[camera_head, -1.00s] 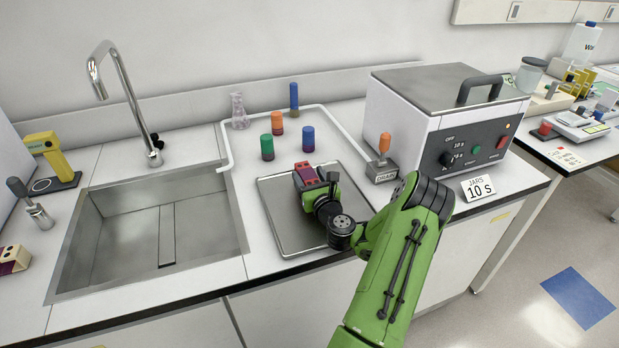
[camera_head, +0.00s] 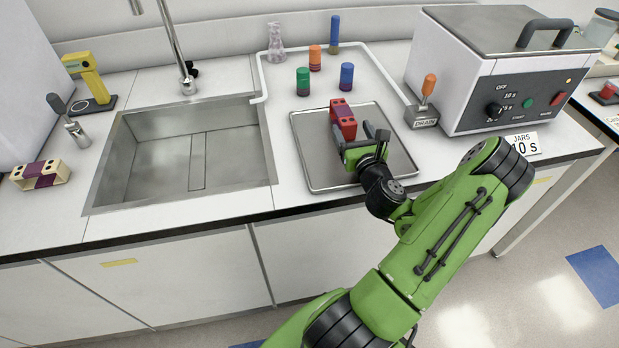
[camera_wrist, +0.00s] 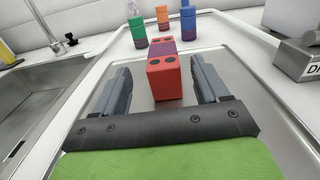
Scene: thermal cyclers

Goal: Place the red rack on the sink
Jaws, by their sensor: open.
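The red rack (camera_head: 343,122), a red block with dark holes and a purple middle band, stands on the metal tray (camera_head: 312,178) right of the sink. In the wrist view the rack (camera_wrist: 164,82) sits between the tips of my gripper's two fingers, with a gap on each side. My gripper (camera_head: 362,138) is open and low over the tray, on the near side of the rack; it also shows in the wrist view (camera_wrist: 163,85). The sink (camera_head: 150,150), a steel basin with a faucet (camera_head: 178,50), is left of the tray and empty.
Green (camera_head: 303,81), orange (camera_head: 315,57) and blue (camera_head: 347,76) jars stand behind the tray. A drain control (camera_head: 422,116) and a large white machine (camera_head: 480,85) are on the right. A cream and purple rack (camera_head: 40,174) lies left of the sink.

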